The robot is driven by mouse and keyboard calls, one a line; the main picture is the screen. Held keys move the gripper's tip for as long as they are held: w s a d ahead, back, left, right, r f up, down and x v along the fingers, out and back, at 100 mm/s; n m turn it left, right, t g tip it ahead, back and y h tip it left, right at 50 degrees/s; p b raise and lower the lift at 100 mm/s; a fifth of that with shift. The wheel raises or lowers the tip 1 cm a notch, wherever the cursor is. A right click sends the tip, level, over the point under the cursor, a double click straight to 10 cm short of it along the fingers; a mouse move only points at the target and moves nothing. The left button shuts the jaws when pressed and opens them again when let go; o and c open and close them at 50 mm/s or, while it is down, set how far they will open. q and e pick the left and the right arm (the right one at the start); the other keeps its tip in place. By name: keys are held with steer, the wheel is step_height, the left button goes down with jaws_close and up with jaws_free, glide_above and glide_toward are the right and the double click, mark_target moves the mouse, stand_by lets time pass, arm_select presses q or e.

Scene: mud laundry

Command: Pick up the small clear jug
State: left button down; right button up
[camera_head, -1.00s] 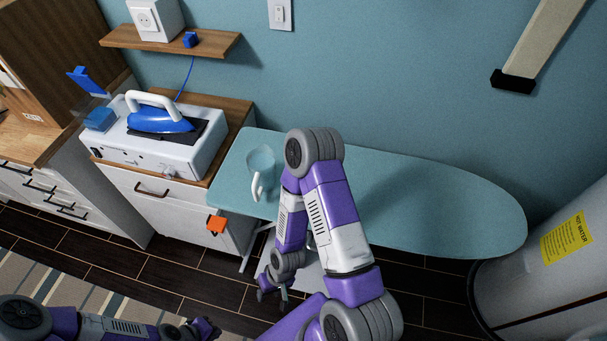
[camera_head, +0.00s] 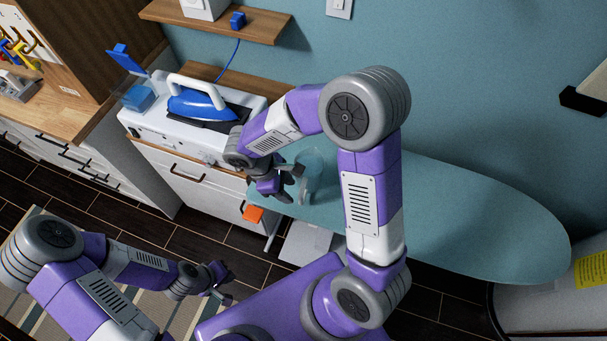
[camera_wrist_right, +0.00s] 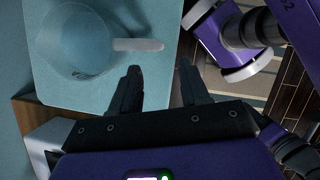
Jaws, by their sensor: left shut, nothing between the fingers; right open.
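The small clear jug (camera_head: 313,164) stands on the left end of the teal ironing board (camera_head: 465,215), partly hidden by my right arm in the head view. In the right wrist view the jug (camera_wrist_right: 78,42) is at the upper left, its pale handle (camera_wrist_right: 138,45) pointing right. My right gripper (camera_head: 288,192) is open and empty, just left of the jug. In the right wrist view its fingertips (camera_wrist_right: 159,68) are apart, near the handle's end, with nothing between them. My left gripper (camera_head: 226,282) is shut and empty, low on the left, away from the board.
A blue iron (camera_head: 195,104) rests on a white unit (camera_head: 155,122) on the cabinet left of the board. An orange piece (camera_head: 253,214) hangs at the cabinet's front edge. A wooden shelf (camera_head: 225,20) is on the wall. The board's right part is clear.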

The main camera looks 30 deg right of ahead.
steer(key=x, duration=0.7)
steer(key=shift+d+f+b, duration=0.15)
steer(key=shift+d+b, duration=0.05)
steer(key=shift+b, duration=0.15)
jaws_close()
stand_by(1.0)
